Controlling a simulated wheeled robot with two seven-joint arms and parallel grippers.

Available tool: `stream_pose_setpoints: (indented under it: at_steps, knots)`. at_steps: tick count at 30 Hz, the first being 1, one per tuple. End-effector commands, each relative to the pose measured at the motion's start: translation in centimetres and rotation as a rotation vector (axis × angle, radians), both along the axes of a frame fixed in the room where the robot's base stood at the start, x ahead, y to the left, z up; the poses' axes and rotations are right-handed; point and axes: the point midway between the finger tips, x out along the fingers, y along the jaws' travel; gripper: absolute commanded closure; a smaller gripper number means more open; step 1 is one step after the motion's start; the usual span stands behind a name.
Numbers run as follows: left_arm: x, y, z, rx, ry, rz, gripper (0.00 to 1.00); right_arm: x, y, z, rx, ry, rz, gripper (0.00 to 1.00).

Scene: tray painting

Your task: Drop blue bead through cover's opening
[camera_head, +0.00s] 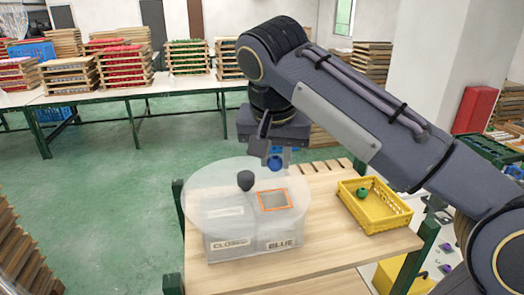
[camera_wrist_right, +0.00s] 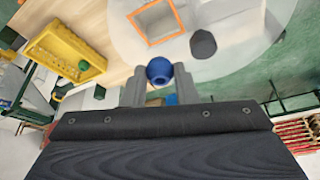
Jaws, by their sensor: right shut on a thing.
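My right gripper (camera_head: 268,154) is shut on the blue bead (camera_head: 275,162), above the far side of the round translucent cover (camera_head: 215,185). In the right wrist view the bead (camera_wrist_right: 159,71) sits between the two grey fingertips (camera_wrist_right: 160,88). The cover has a dark knob (camera_head: 245,180) and a square opening framed in orange (camera_head: 273,200). The bead is beyond the opening in the head view, not over it. Under the cover is a box (camera_head: 255,245) with labels reading "BLUE" below the opening and "CLOSED" to the left. My left gripper is not in view.
A yellow basket (camera_head: 392,222) with a green bead (camera_head: 362,193) stands to the right on the wooden table (camera_head: 335,257). The table's front right is clear. Stacked trays stand on tables (camera_head: 130,92) at the back.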

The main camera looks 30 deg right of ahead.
Motion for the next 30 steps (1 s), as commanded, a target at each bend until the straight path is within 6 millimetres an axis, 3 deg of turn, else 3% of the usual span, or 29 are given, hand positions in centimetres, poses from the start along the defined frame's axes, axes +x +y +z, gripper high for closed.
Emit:
stream_pose_setpoints:
  at_steps: [12,15,30]
  knots:
    - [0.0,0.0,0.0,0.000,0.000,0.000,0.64,0.0,0.0,-4.1,0.000,0.002,0.001,0.95]
    - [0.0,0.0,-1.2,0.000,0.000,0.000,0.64,0.0,0.1,-5.5,0.000,0.000,0.001,0.95]
    - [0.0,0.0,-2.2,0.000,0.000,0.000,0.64,0.0,0.1,-6.6,0.000,0.000,0.001,0.95]
